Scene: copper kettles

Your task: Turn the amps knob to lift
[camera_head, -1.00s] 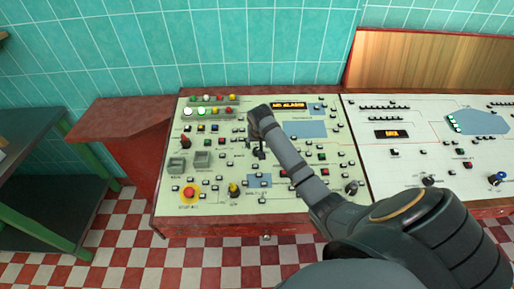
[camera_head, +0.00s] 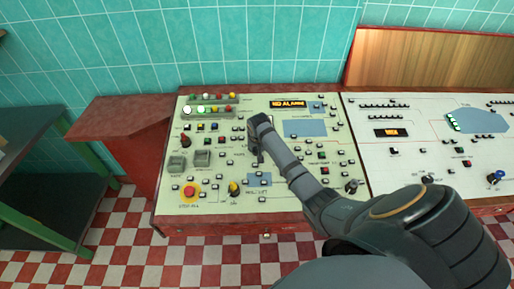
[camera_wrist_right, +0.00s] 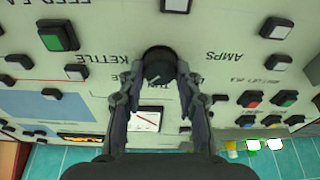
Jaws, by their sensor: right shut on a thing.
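The dark round amps knob (camera_wrist_right: 159,67) stands on the pale panel in the right wrist view, with a light pointer mark on its face. Upside-down labels AMPS (camera_wrist_right: 223,57) and KETTLE (camera_wrist_right: 104,59) lie on either side of it. My right gripper (camera_wrist_right: 158,82) is shut on the knob, one finger at each side. A small white meter (camera_wrist_right: 146,120) shows between the fingers. In the head view my right gripper (camera_head: 257,157) points down at the middle of the left panel and hides the knob. My left gripper is not in view.
The control panel (camera_head: 215,170) is crowded with small buttons. A red stop button (camera_head: 189,191), a yellow knob (camera_head: 234,188) and a black knob (camera_head: 351,186) stand up near its front. A second panel (camera_head: 440,150) adjoins on the right.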

